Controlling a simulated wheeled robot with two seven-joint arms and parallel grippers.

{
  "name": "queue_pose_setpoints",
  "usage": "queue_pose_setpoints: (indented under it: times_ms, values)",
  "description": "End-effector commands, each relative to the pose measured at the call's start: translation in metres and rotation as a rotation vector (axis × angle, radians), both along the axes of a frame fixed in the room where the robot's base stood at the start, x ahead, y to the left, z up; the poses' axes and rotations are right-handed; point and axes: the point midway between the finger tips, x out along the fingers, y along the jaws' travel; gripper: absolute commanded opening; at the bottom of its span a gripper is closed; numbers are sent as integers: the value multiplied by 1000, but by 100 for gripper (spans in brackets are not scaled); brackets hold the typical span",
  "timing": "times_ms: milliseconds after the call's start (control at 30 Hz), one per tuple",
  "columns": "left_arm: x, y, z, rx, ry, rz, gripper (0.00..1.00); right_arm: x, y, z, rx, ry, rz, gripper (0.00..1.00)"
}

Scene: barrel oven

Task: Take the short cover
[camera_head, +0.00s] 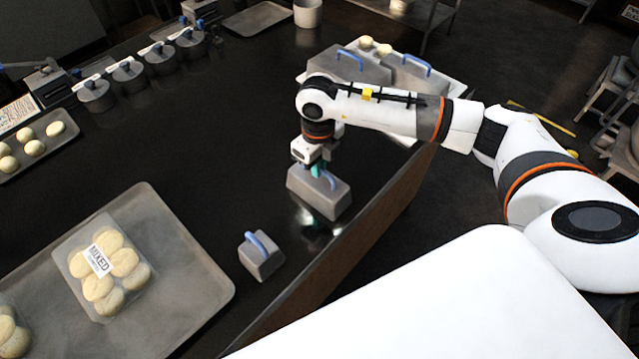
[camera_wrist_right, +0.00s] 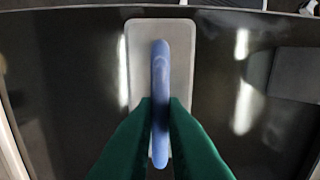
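A grey block-shaped cover (camera_head: 318,194) with a blue bar handle is under my right gripper (camera_head: 319,168), near the counter's edge. In the right wrist view the cover (camera_wrist_right: 136,70) lies straight below, its blue handle (camera_wrist_right: 160,75) running between the green fingers of my right gripper (camera_wrist_right: 160,102). The fingers are closed against both sides of the handle. I cannot tell whether the cover touches the counter. A smaller grey cover (camera_head: 261,259) with a blue handle stands apart on the counter, nearer me. My left gripper is not in view.
Two larger grey covers (camera_head: 349,66) (camera_head: 409,77) with blue handles stand on a tray at the back right. A large tray (camera_head: 190,262) with packed buns is at the left. Lidded pots (camera_head: 95,94) line the far left. The middle of the dark counter (camera_head: 215,140) is clear.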

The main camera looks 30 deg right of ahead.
Motion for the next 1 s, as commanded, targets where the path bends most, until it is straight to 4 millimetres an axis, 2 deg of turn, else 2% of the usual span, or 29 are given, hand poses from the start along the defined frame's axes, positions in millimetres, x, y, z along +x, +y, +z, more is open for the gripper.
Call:
queue_pose_setpoints:
  times_ms: [533, 1000]
  values:
    - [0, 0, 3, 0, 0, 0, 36, 0, 0, 4, 0, -1, 0, 0]
    - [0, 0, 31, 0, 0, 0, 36, 0, 0, 50, 0, -1, -1, 0]
